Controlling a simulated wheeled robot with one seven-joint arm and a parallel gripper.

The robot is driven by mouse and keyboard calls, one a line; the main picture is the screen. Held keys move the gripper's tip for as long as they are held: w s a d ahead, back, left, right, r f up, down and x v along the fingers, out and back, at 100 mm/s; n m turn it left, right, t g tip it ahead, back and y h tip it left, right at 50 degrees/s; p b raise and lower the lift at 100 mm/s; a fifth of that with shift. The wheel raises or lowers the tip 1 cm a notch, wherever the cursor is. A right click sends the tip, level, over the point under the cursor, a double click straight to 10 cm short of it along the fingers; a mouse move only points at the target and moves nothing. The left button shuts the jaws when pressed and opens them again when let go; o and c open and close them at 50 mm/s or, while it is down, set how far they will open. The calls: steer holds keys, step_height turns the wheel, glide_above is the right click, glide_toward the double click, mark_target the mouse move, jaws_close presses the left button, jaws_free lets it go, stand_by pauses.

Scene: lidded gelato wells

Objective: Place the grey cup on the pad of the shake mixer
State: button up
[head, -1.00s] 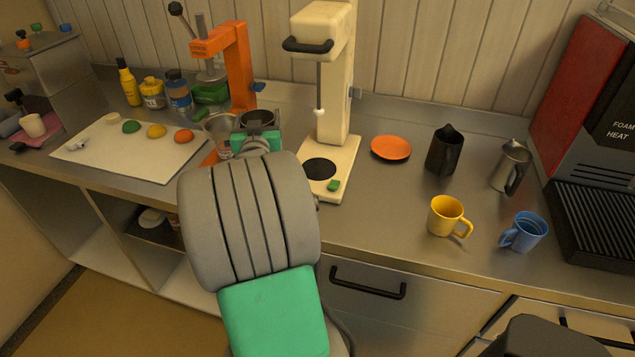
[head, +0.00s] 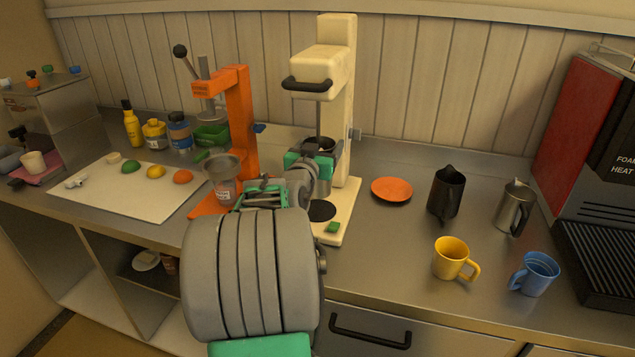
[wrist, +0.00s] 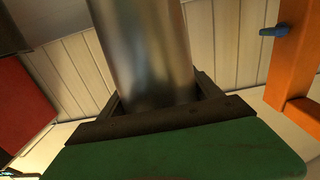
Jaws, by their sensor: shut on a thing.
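The cream shake mixer (head: 343,110) stands at the back of the counter, with a dark round pad (head: 319,211) on its base. My gripper (head: 318,156) is at the mixer's spindle, above the base and behind the pad in the head view. It is shut on the grey cup (head: 319,145), whose dark opening shows at the spindle. In the wrist view the grey cup (wrist: 148,50) is a shiny metal cylinder between my dark fingers. The cup's lower part is hidden by my gripper in the head view, so I cannot tell if its bottom touches the base.
An orange press (head: 240,130) with a clear container (head: 224,180) stands close left of the mixer. An orange plate (head: 391,190), a dark pitcher (head: 445,193), a metal pitcher (head: 514,207), a yellow mug (head: 452,258) and a blue mug (head: 535,273) are to the right.

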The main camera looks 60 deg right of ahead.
step_height(320, 180, down, 6)
steer(key=shift+w+r, duration=0.1)
steer(key=shift+r, duration=0.05)
steer(key=shift+f, duration=0.2)
steer(key=o, duration=2)
steer(key=shift+o, duration=0.2)
steer(key=shift+r, duration=0.15)
